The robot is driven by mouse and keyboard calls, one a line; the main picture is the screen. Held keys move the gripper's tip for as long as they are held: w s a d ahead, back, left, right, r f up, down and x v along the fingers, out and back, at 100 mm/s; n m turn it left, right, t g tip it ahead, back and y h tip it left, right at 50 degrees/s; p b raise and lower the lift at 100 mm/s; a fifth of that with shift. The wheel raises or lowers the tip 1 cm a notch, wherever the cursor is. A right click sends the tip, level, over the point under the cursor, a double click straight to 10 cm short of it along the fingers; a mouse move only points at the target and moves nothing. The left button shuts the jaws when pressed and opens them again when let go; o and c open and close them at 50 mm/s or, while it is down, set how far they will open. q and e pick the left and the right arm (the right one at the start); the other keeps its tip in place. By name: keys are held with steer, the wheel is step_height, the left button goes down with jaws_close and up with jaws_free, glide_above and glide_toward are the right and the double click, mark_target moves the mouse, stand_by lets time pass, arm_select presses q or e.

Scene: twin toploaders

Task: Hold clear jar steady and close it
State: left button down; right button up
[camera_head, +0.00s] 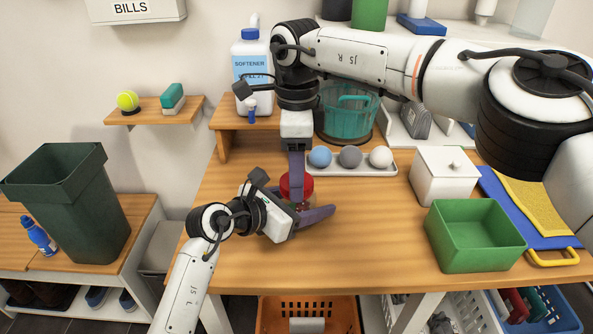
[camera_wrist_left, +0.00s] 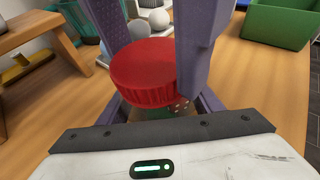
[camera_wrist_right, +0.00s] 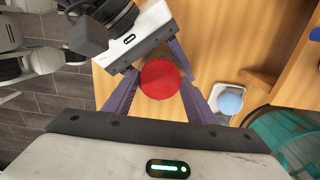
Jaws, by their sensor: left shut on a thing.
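The clear jar, with its red lid (camera_head: 296,186) on top, stands on the wooden table; its body is mostly hidden by the grippers. In the left wrist view a little of the jar (camera_wrist_left: 162,112) shows under the lid (camera_wrist_left: 145,72). My left gripper (camera_head: 300,210) is shut on the jar's body, low and from the side. My right gripper (camera_head: 297,180) points down from above, its fingers on either side of the lid. In the right wrist view the lid (camera_wrist_right: 160,79) lies between the right fingers, which look apart from it. I cannot tell how tightly the lid sits.
A tray (camera_head: 386,171) with three balls lies behind the jar, before a teal basket (camera_head: 347,118). A softener bottle (camera_head: 251,75) stands at the back. A white canister (camera_head: 444,180) and green bin (camera_head: 476,246) stand to the right. The table front is clear.

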steer(key=c, duration=0.5)
steer(key=shift+m, duration=1.6)
steer(key=o, duration=1.1)
steer(key=shift+o, duration=0.2)
steer(key=shift+s, duration=0.1)
